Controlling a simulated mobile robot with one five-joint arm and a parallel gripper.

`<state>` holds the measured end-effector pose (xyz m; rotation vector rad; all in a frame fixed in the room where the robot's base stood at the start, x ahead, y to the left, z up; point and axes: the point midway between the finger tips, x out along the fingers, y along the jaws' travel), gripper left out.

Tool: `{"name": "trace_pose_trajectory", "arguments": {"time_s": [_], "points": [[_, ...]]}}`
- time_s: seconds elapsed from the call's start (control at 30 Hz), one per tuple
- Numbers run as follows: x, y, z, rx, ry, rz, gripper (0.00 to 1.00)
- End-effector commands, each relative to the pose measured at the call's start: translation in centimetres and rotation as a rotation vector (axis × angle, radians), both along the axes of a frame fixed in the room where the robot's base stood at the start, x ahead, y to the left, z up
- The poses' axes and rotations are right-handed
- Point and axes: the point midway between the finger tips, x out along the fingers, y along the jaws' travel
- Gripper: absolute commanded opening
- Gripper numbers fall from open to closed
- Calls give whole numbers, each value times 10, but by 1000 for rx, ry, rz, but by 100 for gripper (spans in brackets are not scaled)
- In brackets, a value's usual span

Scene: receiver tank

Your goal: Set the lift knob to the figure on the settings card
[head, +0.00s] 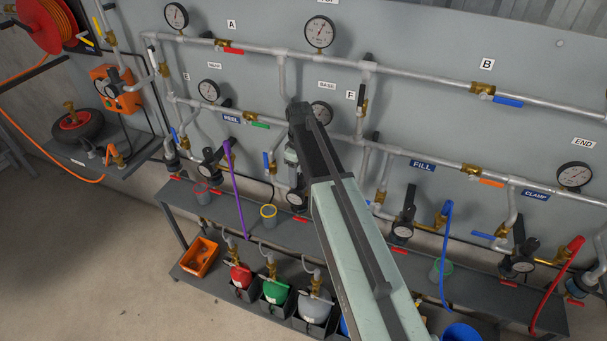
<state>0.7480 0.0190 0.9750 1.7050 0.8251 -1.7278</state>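My arm reaches up from the bottom right, and its wrist bends down behind the forearm. The part of my gripper (291,158) that shows is a pale piece beside the arm; its fingertips cannot be made out. Just below it is a regulator with a round dial (297,199), partly hidden by my arm. Whether my gripper touches its knob cannot be told. No LIFT label is readable; my arm covers part of the panel there. Similar black-knobbed regulators stand near the REEL (210,160), FILL (403,225) and CLAMP (520,260) labels. No settings card can be picked out.
Grey pipes (420,80) with gauges (320,32) and coloured valve levers cross the wall panel. A shelf (345,240) below holds cups, with an orange bin (200,257) and several small tanks (275,290) underneath. Floor at the lower left is clear.

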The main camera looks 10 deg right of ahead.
Motion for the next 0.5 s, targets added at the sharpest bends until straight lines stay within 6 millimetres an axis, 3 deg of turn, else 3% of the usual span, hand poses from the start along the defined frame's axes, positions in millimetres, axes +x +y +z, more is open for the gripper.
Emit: {"name": "trace_pose_trajectory", "arguments": {"time_s": [0.23,0.5], "points": [[0,-1,14,-1,1,-1,57],[0,-2,63,0,0,0,57]]}}
